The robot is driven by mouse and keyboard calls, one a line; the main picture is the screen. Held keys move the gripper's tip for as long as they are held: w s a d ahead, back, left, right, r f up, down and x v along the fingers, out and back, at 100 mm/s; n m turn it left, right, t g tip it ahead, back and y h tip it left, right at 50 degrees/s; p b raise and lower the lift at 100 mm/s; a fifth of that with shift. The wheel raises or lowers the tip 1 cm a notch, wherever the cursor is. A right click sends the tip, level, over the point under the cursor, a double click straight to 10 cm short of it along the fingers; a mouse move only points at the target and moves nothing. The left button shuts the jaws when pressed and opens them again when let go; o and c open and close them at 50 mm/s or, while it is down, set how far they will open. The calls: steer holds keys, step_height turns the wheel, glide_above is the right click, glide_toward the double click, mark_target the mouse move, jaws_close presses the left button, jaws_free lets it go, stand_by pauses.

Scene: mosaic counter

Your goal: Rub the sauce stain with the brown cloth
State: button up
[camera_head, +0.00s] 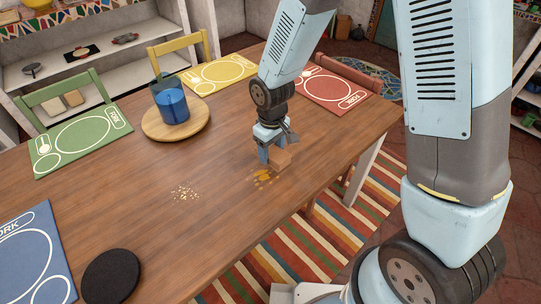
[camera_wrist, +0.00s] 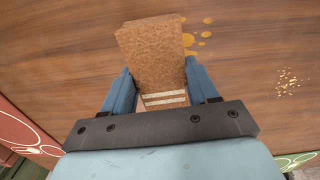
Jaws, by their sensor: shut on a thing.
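The brown cloth (camera_wrist: 153,55) is a folded block with pale stripes near one end. My gripper (camera_wrist: 160,90) is shut on it, with a blue finger on each side. In the head view the cloth (camera_head: 281,159) shows at the fingertips of my gripper (camera_head: 272,152), low over the table. The sauce stain (camera_head: 262,177) is a group of orange-yellow spots on the wood just in front of the cloth. In the wrist view the stain (camera_wrist: 189,40) shows beside the cloth's right edge, and the cloth may hide part of it. I cannot tell whether the cloth touches the table.
Pale crumbs (camera_head: 185,193) lie left of the stain on the wooden table (camera_head: 150,225). A blue cup (camera_head: 171,105) stands on a round wooden board (camera_head: 152,128). A dark round mat (camera_head: 110,276) lies at the front left. Green (camera_head: 75,143), yellow (camera_head: 215,77) and red (camera_head: 330,92) placemats line the edges.

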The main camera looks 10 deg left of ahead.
steer(key=shift+r, duration=1.15)
steer(key=shift+w+a+f, duration=0.1)
steer(key=shift+a+f, duration=0.05)
steer(key=shift+f, duration=0.05)
